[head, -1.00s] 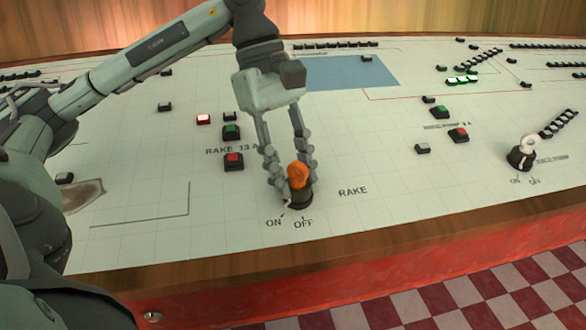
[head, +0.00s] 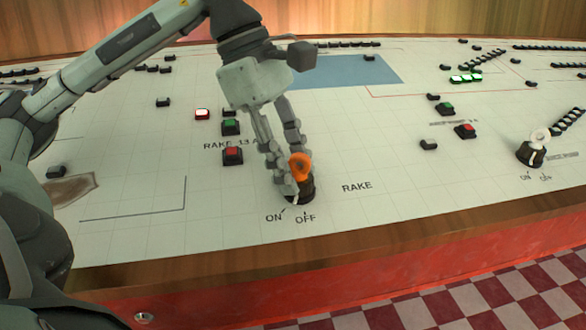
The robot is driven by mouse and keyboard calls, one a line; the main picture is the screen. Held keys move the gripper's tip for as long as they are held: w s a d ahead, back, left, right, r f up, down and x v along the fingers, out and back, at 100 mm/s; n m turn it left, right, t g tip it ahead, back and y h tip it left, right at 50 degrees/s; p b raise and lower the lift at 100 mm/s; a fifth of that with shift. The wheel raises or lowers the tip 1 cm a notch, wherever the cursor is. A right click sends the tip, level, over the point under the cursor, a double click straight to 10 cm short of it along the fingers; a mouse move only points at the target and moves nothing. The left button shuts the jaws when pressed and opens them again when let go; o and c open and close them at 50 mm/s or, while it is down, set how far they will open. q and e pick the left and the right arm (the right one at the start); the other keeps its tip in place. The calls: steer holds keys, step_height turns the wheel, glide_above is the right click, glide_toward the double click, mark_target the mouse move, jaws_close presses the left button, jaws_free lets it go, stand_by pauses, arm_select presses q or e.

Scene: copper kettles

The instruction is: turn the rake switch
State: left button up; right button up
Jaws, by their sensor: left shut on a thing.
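The rake switch has an orange knob (head: 301,165) on a dark round base (head: 306,190). It stands near the front edge of the white panel, beside the RAKE label and above the ON and OFF marks. My left gripper (head: 289,174) reaches down from the upper left with its fingers shut on the orange knob. The fingers hide the knob's left side and part of the base. My right gripper is not in the head view.
Red (head: 233,155) and green (head: 231,127) buttons sit left of my left gripper. A white-knobbed switch (head: 539,137) stands at the far right. Bare white panel lies right of the rake switch. The wooden front edge (head: 330,223) runs below it.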

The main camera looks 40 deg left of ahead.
arm_select(q)
steer(key=shift+s+n+t+b, duration=0.1)
steer(key=shift+n+t+b, duration=0.35)
steer(key=shift+n, duration=0.75)
steer(key=shift+n+t, duration=0.25)
steer(key=shift+n, duration=0.45)
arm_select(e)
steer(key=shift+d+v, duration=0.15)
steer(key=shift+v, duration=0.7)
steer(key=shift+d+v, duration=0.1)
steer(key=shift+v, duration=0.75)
arm_select(q)
steer(key=shift+y, duration=0.3)
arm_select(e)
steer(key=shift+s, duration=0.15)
arm_select(q)
steer(key=shift+d+n, duration=0.1)
steer(key=shift+n, duration=0.2)
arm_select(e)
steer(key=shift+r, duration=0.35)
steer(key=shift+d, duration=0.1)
arm_select(q)
steer(key=o, duration=1.2)
steer(key=shift+c, duration=0.2)
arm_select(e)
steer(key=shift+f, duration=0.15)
